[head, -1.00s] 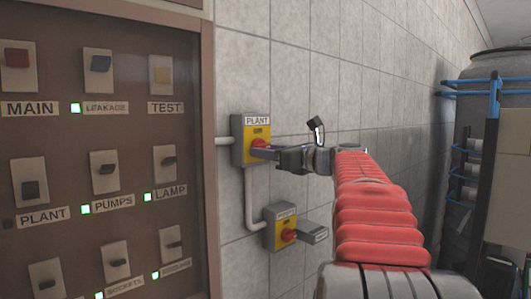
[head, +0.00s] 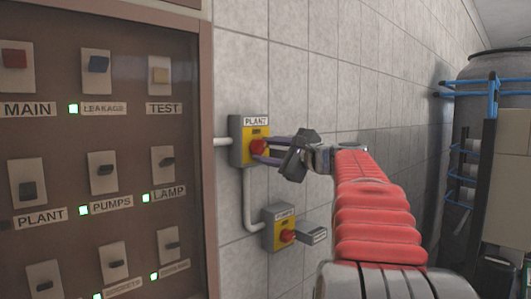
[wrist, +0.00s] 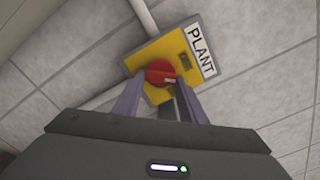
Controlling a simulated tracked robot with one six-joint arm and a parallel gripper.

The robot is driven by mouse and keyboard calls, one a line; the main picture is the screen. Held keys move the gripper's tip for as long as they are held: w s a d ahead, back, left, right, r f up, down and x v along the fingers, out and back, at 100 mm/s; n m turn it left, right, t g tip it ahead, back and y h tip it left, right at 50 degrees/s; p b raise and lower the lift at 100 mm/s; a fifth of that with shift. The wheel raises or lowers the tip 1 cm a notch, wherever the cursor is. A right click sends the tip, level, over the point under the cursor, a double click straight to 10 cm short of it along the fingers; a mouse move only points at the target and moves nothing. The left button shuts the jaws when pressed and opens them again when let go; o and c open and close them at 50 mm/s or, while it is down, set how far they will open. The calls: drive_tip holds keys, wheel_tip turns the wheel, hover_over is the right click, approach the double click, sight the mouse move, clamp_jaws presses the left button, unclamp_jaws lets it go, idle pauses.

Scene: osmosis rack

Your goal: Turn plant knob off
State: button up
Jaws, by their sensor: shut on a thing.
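The plant knob (head: 258,147) is a red rotary knob on a yellow-and-grey box (head: 237,139) labelled PLANT, fixed to the tiled wall. In the wrist view the red knob (wrist: 160,72) sits at the centre, on the yellow plate (wrist: 148,52). My gripper (head: 264,149) reaches it from the right, its two purple fingers one above the other in the head view. In the wrist view my gripper (wrist: 157,88) has a finger at each side of the knob and is shut on it. The fingertips partly hide the knob's sides.
A second box (head: 279,229) with a red knob, labelled PUMPS, is below on the wall. A brown switch panel (head: 130,140) with lit green lamps stands at the left. A grey tank (head: 495,65) with blue pipes is at the right. Pipes run along the wall.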

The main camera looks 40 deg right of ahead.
drive_tip(key=n, duration=0.3)
drive_tip(key=shift+n, duration=2.3)
drive_tip(key=o, duration=0.8)
drive_tip(key=shift+o, duration=1.3)
drive_tip(key=shift+r, duration=0.15)
drive_tip(key=s, duration=1.3)
drive_tip(key=shift+s+d, duration=0.2)
drive_tip(key=shift+s, duration=0.2)
